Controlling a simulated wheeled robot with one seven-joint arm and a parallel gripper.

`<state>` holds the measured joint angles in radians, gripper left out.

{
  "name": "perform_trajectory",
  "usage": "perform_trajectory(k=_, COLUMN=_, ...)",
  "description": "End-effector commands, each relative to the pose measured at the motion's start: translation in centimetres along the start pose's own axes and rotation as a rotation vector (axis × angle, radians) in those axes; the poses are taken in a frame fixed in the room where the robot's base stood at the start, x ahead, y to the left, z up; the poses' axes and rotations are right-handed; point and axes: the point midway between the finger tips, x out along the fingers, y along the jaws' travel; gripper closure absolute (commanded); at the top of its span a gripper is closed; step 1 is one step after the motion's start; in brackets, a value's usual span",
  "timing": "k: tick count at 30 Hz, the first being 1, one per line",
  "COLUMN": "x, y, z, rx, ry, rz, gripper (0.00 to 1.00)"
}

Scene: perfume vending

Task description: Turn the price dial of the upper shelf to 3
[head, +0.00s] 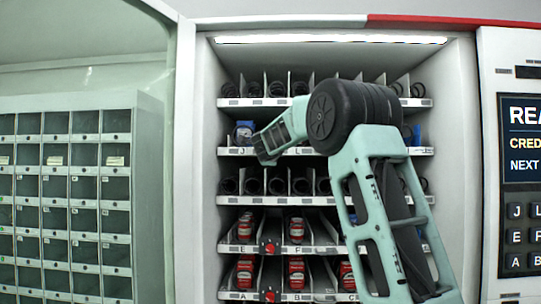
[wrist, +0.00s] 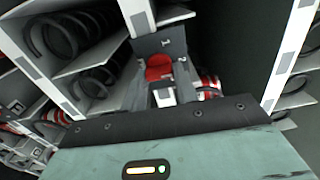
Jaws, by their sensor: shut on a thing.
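A red price dial (wrist: 158,67) sits on a dark plate in the wrist view, with a "1" and a "2" readable on the plate. My gripper (wrist: 163,96) reaches to it from below in that view and is shut on it; the fingertips are small and partly hidden by the hand's dark edge. In the head view my gripper (head: 265,156) is at the shelf edge marked J and L, and it covers the dial there. I cannot tell which number the dial points to.
Lower shelves carry two other red dials, an upper one (head: 269,248) and a lower one (head: 270,296), beside red products (head: 296,229). A blue product (head: 243,131) stands left of my gripper. The keypad panel (head: 522,235) is at the right, an open glass door at the left.

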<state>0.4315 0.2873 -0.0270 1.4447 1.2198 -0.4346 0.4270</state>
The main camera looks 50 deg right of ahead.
Motion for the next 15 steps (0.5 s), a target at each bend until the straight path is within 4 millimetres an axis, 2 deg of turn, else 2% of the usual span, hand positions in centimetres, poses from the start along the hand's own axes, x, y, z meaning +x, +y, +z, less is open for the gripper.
perform_trajectory(k=15, x=0.04, y=0.57, z=-0.05, rx=0.491, ry=0.002, rz=0.000, gripper=0.93)
